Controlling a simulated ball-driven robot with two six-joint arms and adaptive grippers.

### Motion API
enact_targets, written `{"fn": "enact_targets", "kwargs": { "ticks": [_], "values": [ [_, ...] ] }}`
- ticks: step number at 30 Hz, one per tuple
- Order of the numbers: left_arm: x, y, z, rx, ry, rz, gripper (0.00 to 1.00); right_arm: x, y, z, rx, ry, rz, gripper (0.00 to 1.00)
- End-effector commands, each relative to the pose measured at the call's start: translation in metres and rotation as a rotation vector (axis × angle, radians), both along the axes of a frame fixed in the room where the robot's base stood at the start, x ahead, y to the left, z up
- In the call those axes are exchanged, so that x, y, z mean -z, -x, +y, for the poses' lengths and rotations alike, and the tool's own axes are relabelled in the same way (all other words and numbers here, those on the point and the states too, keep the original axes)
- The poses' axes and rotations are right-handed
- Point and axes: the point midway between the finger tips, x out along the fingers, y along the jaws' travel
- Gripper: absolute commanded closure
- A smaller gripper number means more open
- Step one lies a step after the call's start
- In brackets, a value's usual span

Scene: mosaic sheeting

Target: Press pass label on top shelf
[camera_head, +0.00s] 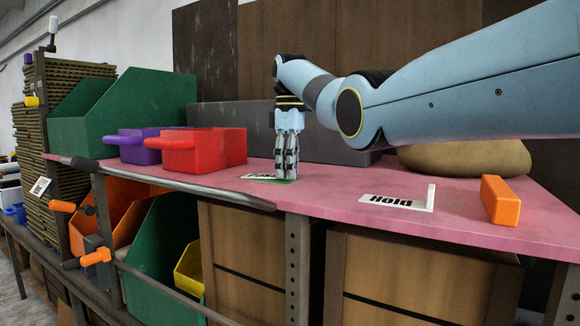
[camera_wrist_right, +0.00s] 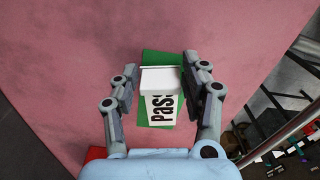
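The white pass label (camera_wrist_right: 162,108), with bold black lettering and a raised tab, is over a green patch (camera_wrist_right: 158,60) on the pink top shelf. In the head view the label (camera_head: 260,176) shows just left of the fingertips, low at the shelf surface; I cannot tell whether it lies fully flat. My right gripper (camera_head: 287,176) points straight down there. My left gripper is not in view.
A white Hold label (camera_head: 398,199) and an orange block (camera_head: 499,201) lie to the right on the shelf (camera_head: 330,186). Red (camera_head: 205,150) and purple (camera_head: 138,147) bins stand left, a green bin (camera_head: 130,105) behind them.

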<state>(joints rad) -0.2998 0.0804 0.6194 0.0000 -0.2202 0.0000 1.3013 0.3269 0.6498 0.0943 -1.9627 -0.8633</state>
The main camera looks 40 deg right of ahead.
Motion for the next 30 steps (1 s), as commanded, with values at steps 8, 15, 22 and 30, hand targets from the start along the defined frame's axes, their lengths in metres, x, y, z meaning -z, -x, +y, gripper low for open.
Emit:
{"fn": "enact_targets", "kwargs": {
  "ticks": [8,15,22,30],
  "values": [
    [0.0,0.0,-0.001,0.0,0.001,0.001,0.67,0.0,0.0,0.0,0.0,0.0,0.0,0.35],
    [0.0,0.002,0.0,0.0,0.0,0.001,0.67,-0.01,-0.001,0.0,0.0,0.0,-0.002,0.35],
    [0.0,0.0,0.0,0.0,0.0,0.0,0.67,-0.061,-0.001,0.0,0.0,-0.001,-0.004,0.35],
    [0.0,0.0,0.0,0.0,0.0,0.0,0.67,-0.107,-0.001,0.0,0.001,-0.002,0.0,0.35]
  ]
}}
